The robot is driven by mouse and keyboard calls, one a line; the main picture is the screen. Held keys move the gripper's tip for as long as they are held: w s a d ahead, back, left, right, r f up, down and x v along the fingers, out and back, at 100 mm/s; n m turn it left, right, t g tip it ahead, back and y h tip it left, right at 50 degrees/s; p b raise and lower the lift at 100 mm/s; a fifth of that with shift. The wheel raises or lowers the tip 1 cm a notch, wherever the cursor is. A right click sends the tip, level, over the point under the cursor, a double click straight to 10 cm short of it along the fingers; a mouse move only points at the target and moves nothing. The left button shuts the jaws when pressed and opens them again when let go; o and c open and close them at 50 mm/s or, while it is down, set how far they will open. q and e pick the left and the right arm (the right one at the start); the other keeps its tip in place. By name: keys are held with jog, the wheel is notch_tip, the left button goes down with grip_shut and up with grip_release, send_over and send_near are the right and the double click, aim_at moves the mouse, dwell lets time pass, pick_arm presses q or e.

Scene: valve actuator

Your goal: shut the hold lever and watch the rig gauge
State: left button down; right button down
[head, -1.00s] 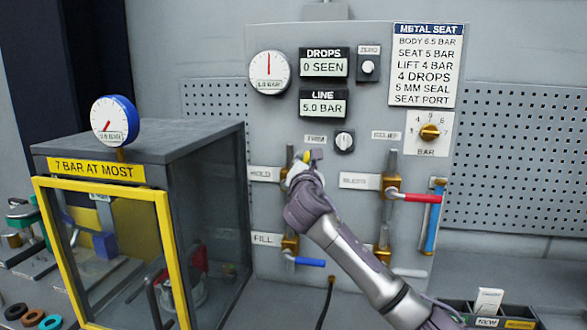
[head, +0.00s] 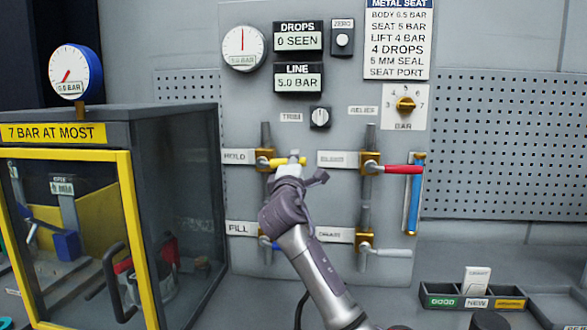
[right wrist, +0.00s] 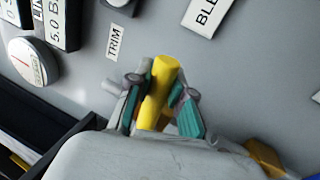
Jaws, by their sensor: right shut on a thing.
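The hold lever (head: 285,162) is yellow and sticks out to the right, nearly level, from the brass valve beside the HOLD label (head: 235,157). My right gripper (head: 295,168) is shut on it; its own fingers partly hide the lever. In the right wrist view the yellow lever (right wrist: 160,88) stands between the two green-padded fingers (right wrist: 162,108). The white panel gauge (head: 243,47) has its red needle straight up. A blue-rimmed gauge (head: 75,72) stands on the cabinet, needle pointing lower left, its small figures hard to read. My left gripper is not in view.
The DROPS display (head: 298,38) reads 0 SEEN and the LINE display (head: 298,78) 5.0 BAR. A red lever (head: 402,169) sits to the right, a white lever (head: 392,252) below it. The yellow-framed cabinet (head: 130,230) stands close on the left.

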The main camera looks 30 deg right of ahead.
jog(key=shift+f+m+h+b, duration=0.3)
jog(key=shift+f+m+b, duration=0.3)
jog(key=shift+m, duration=0.2)
jog(key=shift+f+g, duration=0.15)
jog(key=shift+g, duration=0.15)
jog(key=c, duration=1)
grip_release()
jog(key=shift+s, duration=0.15)
jog(key=v, duration=1.1)
jog(key=shift+s+a+f, duration=0.1)
jog(key=shift+s+a, duration=0.15)
jog(key=shift+s, duration=0.05)
